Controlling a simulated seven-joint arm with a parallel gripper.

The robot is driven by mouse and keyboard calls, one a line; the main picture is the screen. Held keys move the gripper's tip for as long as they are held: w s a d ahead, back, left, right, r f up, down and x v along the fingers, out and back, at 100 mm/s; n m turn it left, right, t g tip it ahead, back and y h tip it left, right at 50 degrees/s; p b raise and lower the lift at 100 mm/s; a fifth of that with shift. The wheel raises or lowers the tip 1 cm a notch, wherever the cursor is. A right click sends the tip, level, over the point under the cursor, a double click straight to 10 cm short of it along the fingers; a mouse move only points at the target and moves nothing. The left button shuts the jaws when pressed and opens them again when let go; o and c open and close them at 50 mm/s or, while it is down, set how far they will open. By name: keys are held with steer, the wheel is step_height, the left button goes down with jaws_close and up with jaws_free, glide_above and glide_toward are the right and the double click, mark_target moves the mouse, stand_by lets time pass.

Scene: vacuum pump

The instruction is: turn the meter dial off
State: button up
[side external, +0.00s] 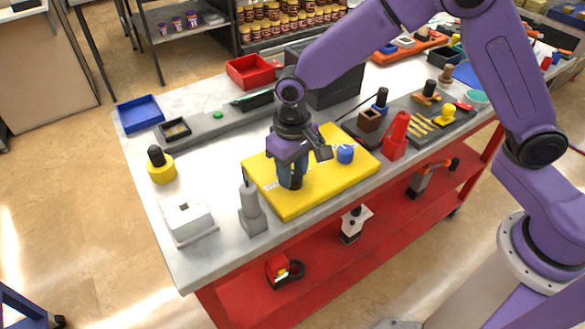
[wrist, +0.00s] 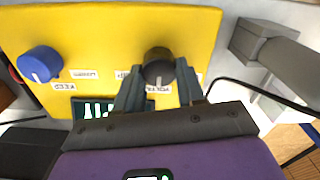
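The yellow panel (side external: 330,195) lies on the table and fills the upper part of the wrist view (wrist: 110,25). A black round dial (wrist: 159,62) with a pale pointer line sits on it, with a small label beside it too blurred to read surely. My gripper (wrist: 159,72) has one finger at each side of this dial, close against it. In the side view, my gripper (side external: 291,183) points down over the panel's left part and hides the black dial. A blue dial (wrist: 40,64) with a white mark stands apart on the panel, also visible in the side view (side external: 345,154).
A grey upright part (side external: 251,208) stands just left of the panel, near my gripper. A white box (side external: 187,220) and a yellow-black knob (side external: 161,165) lie farther left. A red block (side external: 396,137) stands right of the panel.

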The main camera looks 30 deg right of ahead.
steer(key=shift+c, duration=1.4)
steer(key=n, duration=0.5)
steer(key=shift+a+n, duration=0.1)
steer(key=shift+n, duration=0.3)
steer(key=n, duration=0.5)
steer(key=shift+s+n, duration=0.1)
steer(key=shift+n, duration=0.6)
steer(key=o, duration=1.1)
steer(key=shift+c, duration=0.2)
